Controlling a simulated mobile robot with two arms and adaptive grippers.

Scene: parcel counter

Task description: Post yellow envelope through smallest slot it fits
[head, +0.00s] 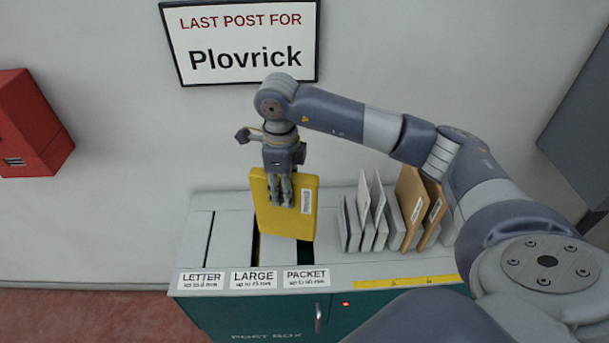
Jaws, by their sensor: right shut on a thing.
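My right gripper (281,203) is shut on the yellow envelope (265,215) and holds it upright over the top of the post box (224,245). The envelope is thick and has a white label on its face. The narrow LETTER slot (208,240) is at the left and uncovered. The LARGE slot (255,248) and the wider PACKET slot (305,256) show partly below the envelope, which hides their far parts. I cannot tell whether its lower edge is above a slot or inside one. My left gripper is not in view.
Several white and brown envelopes (411,190) stand in a row right of the slots. Labels (253,279) run along the front edge, beside a yellow strip (393,282). A sign (246,45) hangs on the wall and a red box (30,125) is at the left.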

